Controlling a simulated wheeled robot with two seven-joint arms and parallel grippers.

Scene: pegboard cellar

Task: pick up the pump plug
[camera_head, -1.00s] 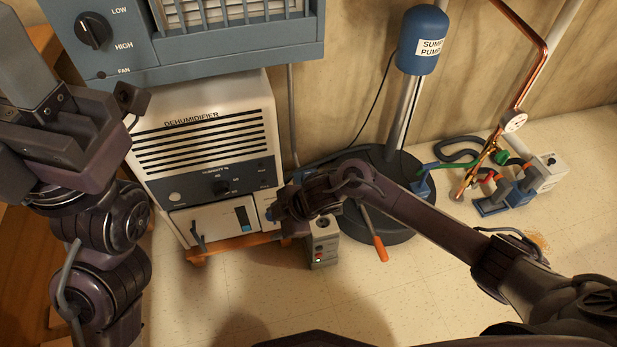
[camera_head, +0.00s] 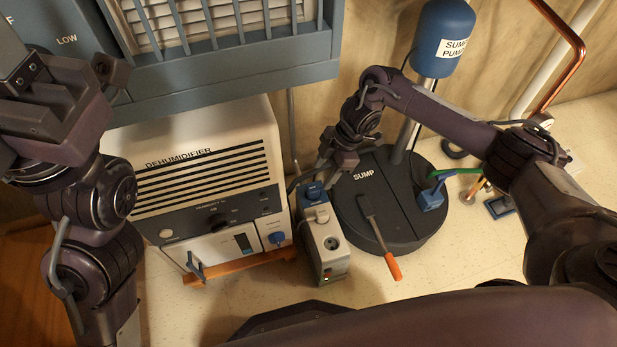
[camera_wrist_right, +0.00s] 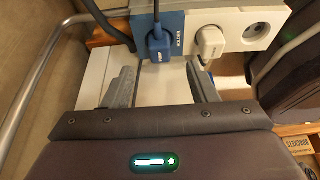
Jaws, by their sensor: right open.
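The pump plug appears to be the blue plug (camera_head: 314,190) with a dark cord. It sits upright in the blue end section, marked HOLDER, of a grey outlet box (camera_head: 327,262) on the floor. The wrist view also shows the plug (camera_wrist_right: 157,46); its small label is hard to read. My right gripper (camera_head: 323,174) is at the box's far end, close to the plug. Its fingers (camera_wrist_right: 163,78) are open and empty, with the plug ahead between their lines; contact is not visible. My left arm's end (camera_head: 60,100) is at the left, its jaw state unclear.
A white plug (camera_head: 322,214) sits beside the blue one, then an empty socket (camera_head: 331,243). The dehumidifier (camera_head: 200,160) stands left of the box. The round sump cover (camera_head: 395,225) with an orange-tipped lever (camera_head: 393,266) is at the right. Floor in front is clear.

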